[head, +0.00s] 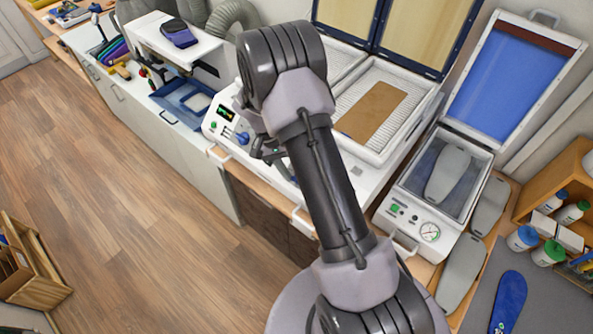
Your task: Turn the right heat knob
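The white heater unit (218,136) has a front panel with a small dark display (226,113), a green button and a blue knob (243,138). My arm crosses in front of the panel and hides its middle and right part. The right heat knob cannot be made out for sure behind the arm. My gripper (268,155) shows only in part, as a small dark shape beside the arm, close in front of the panel and to the right of the blue knob. Its fingers are too hidden and small to tell whether they are open or shut, or touching anything.
A brown sheet (371,111) lies on the open heater bed. To the right, a vacuum press with a gauge (429,232) has its blue lid (508,85) raised. A blue tray (182,101) is left. The wooden floor (120,190) is clear.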

